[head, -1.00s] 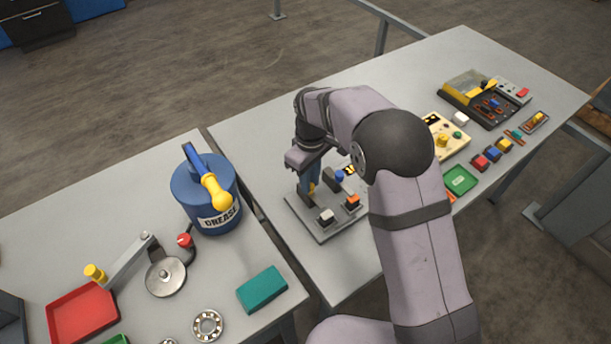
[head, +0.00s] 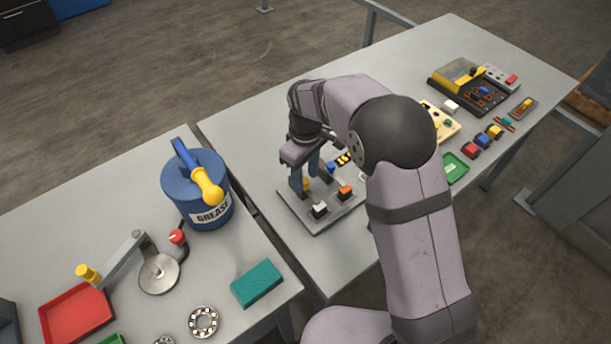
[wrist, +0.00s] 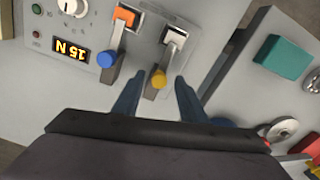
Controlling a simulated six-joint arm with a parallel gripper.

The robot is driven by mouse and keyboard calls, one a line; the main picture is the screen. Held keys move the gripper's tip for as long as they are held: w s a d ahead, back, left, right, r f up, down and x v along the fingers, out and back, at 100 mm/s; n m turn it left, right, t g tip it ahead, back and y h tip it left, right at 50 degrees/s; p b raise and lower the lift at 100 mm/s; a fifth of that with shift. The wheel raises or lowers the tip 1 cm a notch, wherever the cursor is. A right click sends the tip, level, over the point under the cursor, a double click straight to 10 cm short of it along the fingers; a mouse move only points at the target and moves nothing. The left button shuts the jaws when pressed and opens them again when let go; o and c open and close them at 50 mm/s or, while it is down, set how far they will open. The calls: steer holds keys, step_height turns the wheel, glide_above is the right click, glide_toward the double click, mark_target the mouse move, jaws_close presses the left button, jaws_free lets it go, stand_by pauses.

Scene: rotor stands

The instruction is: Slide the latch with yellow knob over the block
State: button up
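The yellow knob (wrist: 158,78) sits on the near end of a dark grey latch bar in the wrist view. The bar points up toward a white-topped block (wrist: 174,37), and the block's white top is uncovered. In the head view the yellow knob (head: 306,184) shows partly between my fingers, with the white block (head: 320,209) in front of it. My gripper (wrist: 160,84) is open, with one blue finger on each side of the yellow knob and visible gaps between. In the head view my gripper (head: 305,180) is low over the grey panel (head: 317,227).
Left of the yellow knob in the wrist view are a blue knob (wrist: 106,60) on another latch, an orange block (wrist: 126,17), a lit display (wrist: 71,50) and a dial (wrist: 73,7). A grease tub (head: 196,187) stands on the left table. A gap separates the two tables.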

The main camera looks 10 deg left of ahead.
mark_target(306, 181)
steer(key=shift+s+r+b, duration=0.1)
steer(key=shift+r+b, duration=0.95)
steer(key=shift+r, duration=2.45)
steer(key=s+d+f+m, duration=0.2)
steer(key=s+d+m, duration=0.4)
steer(key=s+d, duration=0.4)
steer(key=s+d+f+m, duration=0.3)
steer(key=s+d+m, duration=0.3)
steer(key=s+d, duration=0.4)
steer(key=d, duration=0.3)
steer(key=shift+f, duration=0.2)
steer(key=shift+o, duration=0.9)
steer(key=shift+a, duration=0.1)
